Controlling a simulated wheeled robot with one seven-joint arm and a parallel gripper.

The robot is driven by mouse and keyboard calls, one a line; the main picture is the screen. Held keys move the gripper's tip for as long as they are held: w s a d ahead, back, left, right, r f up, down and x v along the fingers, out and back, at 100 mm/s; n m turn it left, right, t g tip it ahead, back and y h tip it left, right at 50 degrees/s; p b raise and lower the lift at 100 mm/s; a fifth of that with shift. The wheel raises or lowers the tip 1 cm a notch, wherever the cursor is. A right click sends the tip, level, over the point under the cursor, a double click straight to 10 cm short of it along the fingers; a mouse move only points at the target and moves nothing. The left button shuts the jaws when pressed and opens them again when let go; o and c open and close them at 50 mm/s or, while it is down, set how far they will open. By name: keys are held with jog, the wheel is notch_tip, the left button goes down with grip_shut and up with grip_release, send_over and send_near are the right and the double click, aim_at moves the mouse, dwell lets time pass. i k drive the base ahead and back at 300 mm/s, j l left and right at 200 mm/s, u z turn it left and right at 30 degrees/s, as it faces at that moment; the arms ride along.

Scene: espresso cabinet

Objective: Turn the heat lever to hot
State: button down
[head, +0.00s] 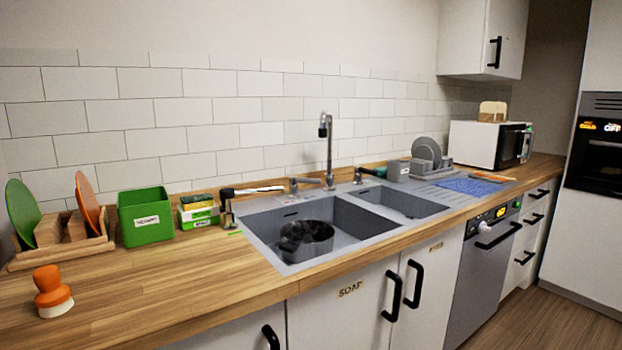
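A black built-in appliance (595,150) sits in the white tall cabinet at the right edge, cut off by the frame. Its panel carries small lit orange and white text that seems to read "COLD" and "OFF" (612,127). No separate heat lever can be made out on it at this size. A tall metal tap (328,150) stands behind the sink. A small metal lever (303,182) is left of its base, and a dark-ended one (370,172) is to its right. I cannot tell what these levers set. My gripper is not in view.
A double sink (345,262) holds a dark pot (305,240). The wooden counter (170,275) carries a green box (145,217), a plate rack (65,250), an orange brush (52,290) and a microwave (485,145). A dishwasher (485,270) is below. Open floor (545,325) lies at lower right.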

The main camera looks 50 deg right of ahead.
aim_at(293, 179)
jog(key=z, duration=1.1)
